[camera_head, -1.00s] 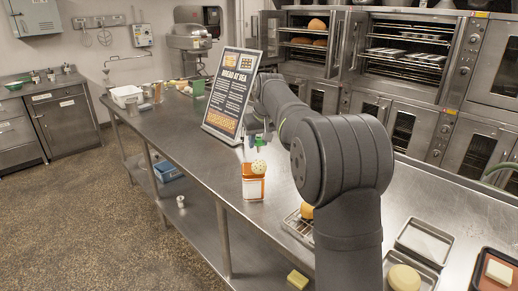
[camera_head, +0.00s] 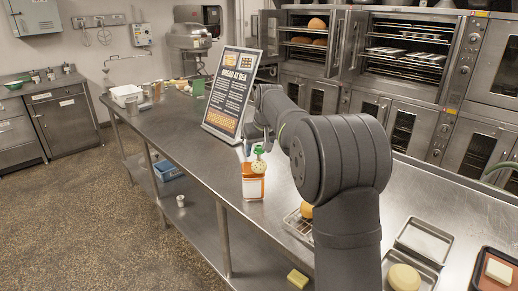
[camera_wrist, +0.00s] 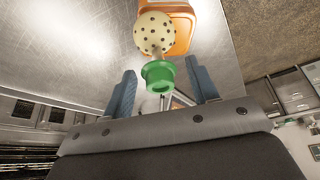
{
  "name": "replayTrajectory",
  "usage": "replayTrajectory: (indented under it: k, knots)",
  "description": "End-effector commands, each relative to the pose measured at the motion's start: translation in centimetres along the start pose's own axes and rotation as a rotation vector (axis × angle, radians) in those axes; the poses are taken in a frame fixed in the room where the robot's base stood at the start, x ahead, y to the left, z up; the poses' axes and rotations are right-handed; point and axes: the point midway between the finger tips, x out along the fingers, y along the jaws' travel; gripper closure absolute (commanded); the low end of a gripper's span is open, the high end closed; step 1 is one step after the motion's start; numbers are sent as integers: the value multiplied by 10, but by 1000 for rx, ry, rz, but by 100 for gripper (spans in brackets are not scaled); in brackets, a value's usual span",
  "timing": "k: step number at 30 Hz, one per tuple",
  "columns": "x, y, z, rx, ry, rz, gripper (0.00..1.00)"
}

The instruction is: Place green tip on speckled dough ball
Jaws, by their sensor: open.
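The speckled dough ball (camera_head: 258,167) is pale with dark specks. It sits on top of an orange and white container (camera_head: 253,188) on the steel counter, and also shows in the wrist view (camera_wrist: 154,33). The green tip (camera_head: 259,150) is at the top of the ball; in the wrist view (camera_wrist: 158,77) it shows as a green collar with a pale neck against the ball. My gripper (camera_wrist: 161,66) is open. Its two blue fingers stand on either side of the green tip, with a visible gap at each side. In the head view the fingers are small and partly hidden.
A tilted bread sign (camera_head: 232,92) stands on the counter behind the ball. Counter left of the container is clear.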

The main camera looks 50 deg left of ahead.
Motion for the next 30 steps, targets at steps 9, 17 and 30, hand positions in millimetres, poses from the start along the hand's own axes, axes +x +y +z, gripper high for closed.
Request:
replayTrajectory:
  k: [9,17,30]
  knots:
    - [-51,0,-2,0,4,1,46]
    - [-102,0,-1,0,3,1,46]
    - [-122,0,-1,0,1,0,46]
